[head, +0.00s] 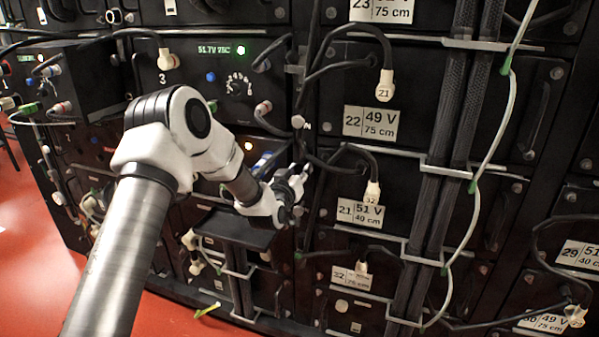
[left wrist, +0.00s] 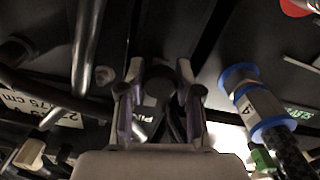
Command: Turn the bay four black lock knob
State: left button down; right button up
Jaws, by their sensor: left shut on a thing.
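My left gripper (head: 297,178) reaches the front of the battery rack, at the right edge of the unit below bay 3. In the left wrist view its two fingers (left wrist: 158,92) are closed on the sides of a dark round knob (left wrist: 158,78), which I take to be the bay four black lock knob. In the head view the gripper hides the knob, so I cannot tell how far it is turned. A blue-ringed connector with a 4 on its label (left wrist: 256,104) stands to the right of the fingers. My right gripper is not in view.
Bay 3's panel, with a green readout (head: 222,50), is above my arm. Cables with cream plugs (head: 372,193) hang close right of the gripper, by the 51 V label (head: 360,213). A dark shelf (head: 237,230) lies below my wrist. Red floor (head: 35,270) is open at left.

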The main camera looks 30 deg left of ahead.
pick_arm(q)
jog(key=shift+f, duration=0.1)
jog(key=n+b, duration=0.2)
jog(key=n, duration=0.2)
jog(key=n+b, duration=0.3)
jog(key=n, duration=0.1)
jog(key=n+b, duration=0.2)
jog(key=n, duration=0.3)
jog(key=shift+d+b, duration=0.1)
jog(key=shift+b, duration=0.3)
jog(key=n+b, duration=0.2)
jog(key=n, duration=0.2)
jog(key=shift+r+n+b, duration=0.2)
jog(key=shift+n+b, duration=0.1)
jog(key=shift+n, duration=0.1)
jog(key=c, duration=0.8)
grip_release()
jog(key=shift+o, duration=0.2)
